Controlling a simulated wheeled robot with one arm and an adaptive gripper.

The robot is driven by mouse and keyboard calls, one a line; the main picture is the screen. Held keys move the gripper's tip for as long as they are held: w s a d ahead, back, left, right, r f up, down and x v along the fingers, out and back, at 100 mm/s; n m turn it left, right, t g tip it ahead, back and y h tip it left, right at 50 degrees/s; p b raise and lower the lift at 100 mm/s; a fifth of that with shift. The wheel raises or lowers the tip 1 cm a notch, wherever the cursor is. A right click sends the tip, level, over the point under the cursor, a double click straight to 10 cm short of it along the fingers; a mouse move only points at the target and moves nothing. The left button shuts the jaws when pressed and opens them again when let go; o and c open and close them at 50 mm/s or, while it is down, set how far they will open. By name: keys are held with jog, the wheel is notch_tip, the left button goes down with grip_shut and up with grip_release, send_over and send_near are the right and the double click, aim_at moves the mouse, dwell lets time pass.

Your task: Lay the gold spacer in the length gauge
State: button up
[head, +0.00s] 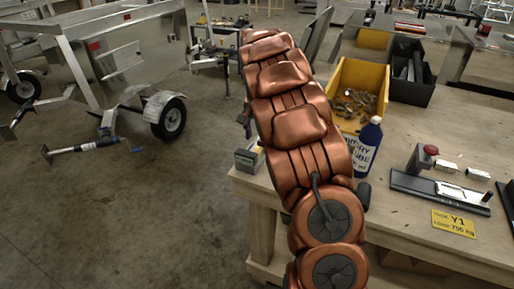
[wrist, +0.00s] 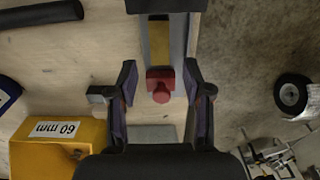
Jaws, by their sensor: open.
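The red block sits at the near end of a grey channel, which looks like the length gauge (wrist: 179,38). A flat gold strip (wrist: 159,42) lies lengthwise inside the channel, beyond the red block; it may be the gold spacer, but I cannot tell for sure. A grey flat piece (wrist: 152,132) shows between the finger bases. In the head view my arm hides the gripper.
On the bench (head: 400,235) are a yellow bin of metal parts (head: 345,75), a blue bottle (head: 366,148), a black bin (head: 412,85) and a red-knobbed fixture (head: 420,160).

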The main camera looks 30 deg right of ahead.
aim_at(257, 150)
notch_tip(257, 150, up, 5)
jog(key=b, duration=0.1)
jog(key=s+a+r+n, duration=0.3)
jog(key=s+a, duration=0.6)
jog(key=s+a+f+n, duration=0.2)
jog(key=s+a, duration=0.3)
jog(key=s, duration=0.4)
jog(key=s+a+f+n+g, duration=0.1)
jog(key=s+a+f+n, duration=0.2)
jog(key=s, duration=0.7)
jog(key=s+a+f+n, duration=0.2)
jog(key=s+a+n, duration=0.1)
jog(key=s+a, duration=0.4)
jog(key=s, duration=0.3)
jog(key=shift+f+n+g, duration=0.4)
